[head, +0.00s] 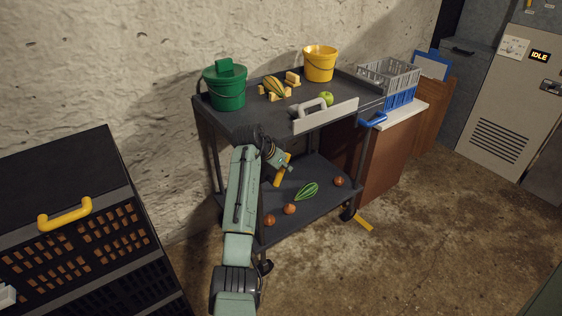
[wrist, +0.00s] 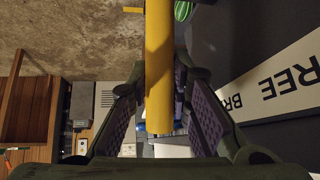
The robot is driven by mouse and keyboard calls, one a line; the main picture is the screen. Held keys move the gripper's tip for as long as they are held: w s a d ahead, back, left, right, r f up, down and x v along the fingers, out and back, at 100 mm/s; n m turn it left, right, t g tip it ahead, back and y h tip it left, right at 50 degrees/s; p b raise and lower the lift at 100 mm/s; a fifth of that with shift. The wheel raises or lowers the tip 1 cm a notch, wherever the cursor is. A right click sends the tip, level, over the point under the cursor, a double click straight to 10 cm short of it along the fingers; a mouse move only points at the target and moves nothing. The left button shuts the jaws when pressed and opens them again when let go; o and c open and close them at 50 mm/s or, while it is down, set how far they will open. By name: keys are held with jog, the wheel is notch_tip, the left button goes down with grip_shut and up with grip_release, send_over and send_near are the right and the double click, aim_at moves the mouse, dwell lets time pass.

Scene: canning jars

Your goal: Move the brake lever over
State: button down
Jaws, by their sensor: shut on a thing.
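The brake lever is a yellow bar (wrist: 158,70) that runs down the middle of the wrist view between my two fingers. It also shows in the head view as a short, tilted yellow piece (head: 279,179) at the cart's front, between its top and lower shelf. My gripper (head: 283,163) is shut on the lever, and its dark fingers (wrist: 160,100) stand on either side of it in the wrist view. A white label strip (wrist: 290,82) reading "FREE" and part of "BR" lies right of the lever. The exact finger contact is hard to see.
The dark cart (head: 238,122) carries a green bucket (head: 225,91), a yellow bucket (head: 319,66) and a green apple (head: 326,99). Its lower shelf holds a striped green vegetable (head: 307,191) and several round reddish things. A black crate cabinet (head: 70,170) stands left.

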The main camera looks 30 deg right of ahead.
jog(key=shift+d+f+y+p, duration=0.2)
jog(key=shift+d+y+p, duration=0.2)
jog(key=shift+y, duration=0.2)
jog(key=c, duration=1.4)
grip_release()
jog(key=shift+d, duration=0.1)
jog(key=shift+c, duration=0.2)
jog(key=v, duration=1.2)
jog(key=shift+w, duration=0.2)
jog(key=shift+f, duration=0.1)
